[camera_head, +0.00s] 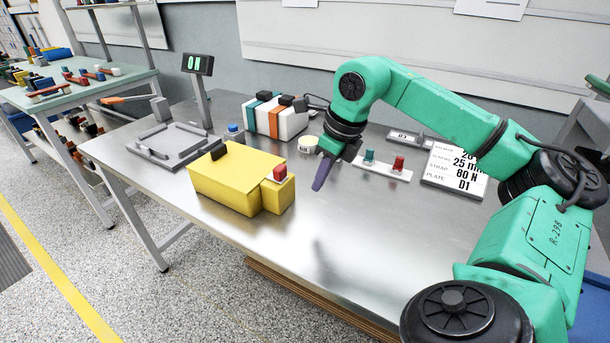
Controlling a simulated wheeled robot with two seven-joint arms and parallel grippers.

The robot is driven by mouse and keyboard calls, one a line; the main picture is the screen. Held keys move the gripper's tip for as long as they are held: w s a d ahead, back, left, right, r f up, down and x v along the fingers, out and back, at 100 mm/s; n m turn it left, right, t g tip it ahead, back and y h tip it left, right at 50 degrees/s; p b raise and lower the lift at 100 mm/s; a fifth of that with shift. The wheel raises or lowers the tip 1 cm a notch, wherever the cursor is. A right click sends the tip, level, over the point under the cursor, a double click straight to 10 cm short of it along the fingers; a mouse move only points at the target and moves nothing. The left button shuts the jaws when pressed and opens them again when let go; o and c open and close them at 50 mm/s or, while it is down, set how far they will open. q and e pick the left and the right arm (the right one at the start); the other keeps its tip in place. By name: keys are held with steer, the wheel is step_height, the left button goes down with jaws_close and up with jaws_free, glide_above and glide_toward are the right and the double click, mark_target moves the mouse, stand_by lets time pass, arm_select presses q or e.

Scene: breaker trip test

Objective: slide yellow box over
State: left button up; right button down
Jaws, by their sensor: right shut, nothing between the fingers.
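The yellow box (228,182) sits on the steel table in the camera_head view, left of the middle. It has a black part on its top and a smaller yellow block with a red switch (280,172) on its right side. My right gripper (319,184) is shut and empty, pointing down, a little to the right of the box and apart from it. My left gripper is not in view.
A grey frame fixture (172,158) lies on the table left of the box, with a display post (199,85) behind it. A white, orange and teal block (273,118), a plate with switches (385,168) and a label card (452,172) stand behind. The table's front (330,255) is clear.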

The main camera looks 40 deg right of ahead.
mark_target(290, 210)
steer(key=shift+s+a+f, duration=0.25)
steer(key=shift+a+f, duration=0.65)
steer(key=shift+f, duration=0.3)
steer(key=shift+x, duration=1.15)
steer(key=x, duration=0.4)
steer(key=shift+w+d+b, duration=0.3)
steer(key=shift+w+d, duration=0.05)
steer(key=w, duration=0.1)
steer(key=w+p, duration=0.1)
steer(key=w+a, duration=0.1)
steer(key=shift+w+a+r+p, duration=0.15)
steer(key=shift+w+r+p, duration=0.05)
steer(key=shift+r+p, duration=0.1)
steer(key=shift+w+f, duration=0.1)
steer(key=shift+w, duration=0.15)
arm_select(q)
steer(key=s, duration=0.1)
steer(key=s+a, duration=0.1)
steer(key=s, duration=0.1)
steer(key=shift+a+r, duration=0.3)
arm_select(e)
steer(key=shift+s, duration=0.1)
